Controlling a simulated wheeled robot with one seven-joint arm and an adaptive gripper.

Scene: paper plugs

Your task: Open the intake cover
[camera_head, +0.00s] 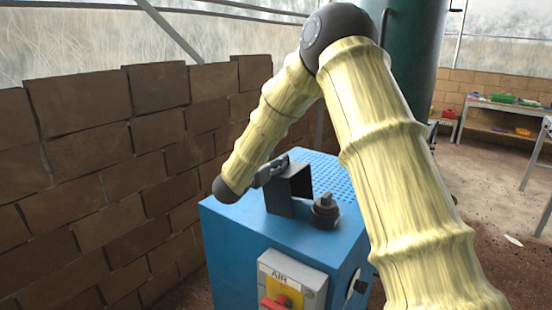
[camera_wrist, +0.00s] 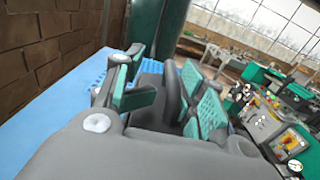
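A blue machine box (camera_head: 235,235) stands beside the brick wall. On its top is a dark grey hood-like part (camera_head: 280,197), which looks like the intake cover; its open or shut state is unclear. My gripper (camera_head: 272,171) is at the hood's upper left edge, partly hidden by it in the head view. In the wrist view, its teal-padded fingers (camera_wrist: 170,92) are spread apart. A dark grey upright part (camera_wrist: 172,90) shows between them, closer to the right finger. A gap shows on the left; contact on the right cannot be told.
A dark round knob (camera_head: 325,211) stands on the box top, right of the hood. A panel marked AIR with a red switch (camera_head: 276,302) is on the front. The brick wall (camera_head: 100,180) is close at left. A green tank (camera_head: 415,60) stands behind.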

